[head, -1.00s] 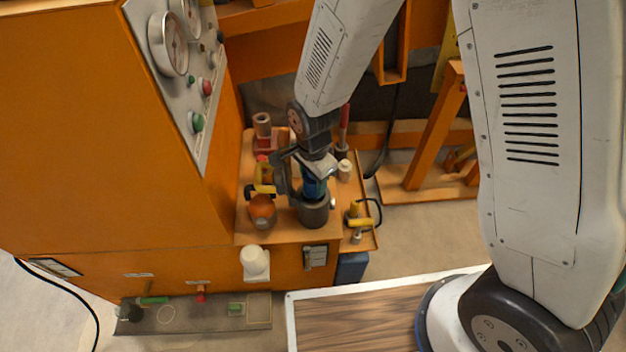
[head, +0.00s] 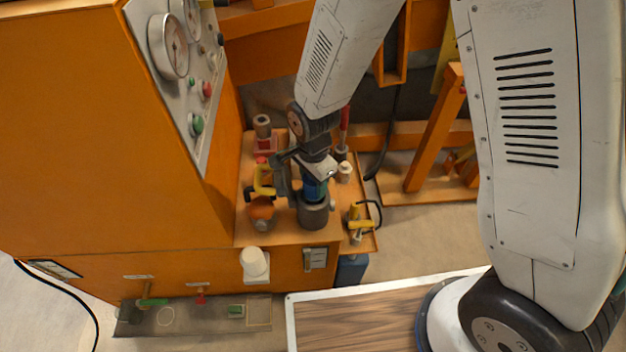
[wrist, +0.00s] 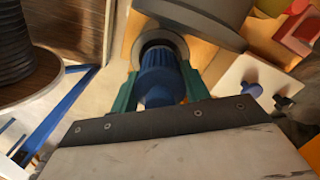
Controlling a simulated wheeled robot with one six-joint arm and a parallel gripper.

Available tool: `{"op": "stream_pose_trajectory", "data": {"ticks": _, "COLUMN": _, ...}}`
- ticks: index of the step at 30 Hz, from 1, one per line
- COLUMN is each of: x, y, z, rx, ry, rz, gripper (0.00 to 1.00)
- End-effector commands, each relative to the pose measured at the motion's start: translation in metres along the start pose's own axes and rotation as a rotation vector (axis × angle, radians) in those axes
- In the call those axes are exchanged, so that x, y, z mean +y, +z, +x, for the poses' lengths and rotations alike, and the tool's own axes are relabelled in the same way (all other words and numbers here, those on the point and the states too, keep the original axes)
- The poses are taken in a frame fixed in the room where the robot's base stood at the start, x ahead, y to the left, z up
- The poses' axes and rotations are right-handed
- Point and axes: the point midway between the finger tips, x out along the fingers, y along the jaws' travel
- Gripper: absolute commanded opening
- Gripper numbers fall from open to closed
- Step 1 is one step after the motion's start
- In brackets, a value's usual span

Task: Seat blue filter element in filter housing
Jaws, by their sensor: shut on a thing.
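The blue filter element (head: 314,189) is upright in my gripper (head: 313,180), directly above the dark grey filter housing (head: 313,214). Its lower end meets the housing's mouth in the head view; how deep it sits is hidden. In the wrist view the ribbed blue element (wrist: 160,76) lies between the green fingers of my gripper (wrist: 157,88), which are shut on it. A grey ring (wrist: 158,42), which looks like the housing's rim, surrounds its far end.
An orange cup-like thing (head: 262,209) and a yellow-handled tool (head: 264,181) stand close left of the housing. A white cylinder (head: 344,171) and a yellow fitting (head: 359,220) are at the right. The orange cabinet (head: 120,130) rises at the left.

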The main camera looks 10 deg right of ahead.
Motion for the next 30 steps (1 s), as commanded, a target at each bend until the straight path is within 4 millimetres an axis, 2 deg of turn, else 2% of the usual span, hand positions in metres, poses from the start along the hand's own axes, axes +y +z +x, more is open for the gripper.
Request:
{"op": "stream_pose_trajectory", "data": {"ticks": 8, "x": 0.000, "y": 0.000, "z": 0.001, "rx": 0.000, "ry": 0.000, "rz": 0.000, "gripper": 0.21}}
{"op": "stream_pose_trajectory", "data": {"ticks": 30, "x": 0.000, "y": 0.000, "z": 0.020, "rx": 0.000, "ry": 0.001, "rz": 0.000, "gripper": 0.21}}
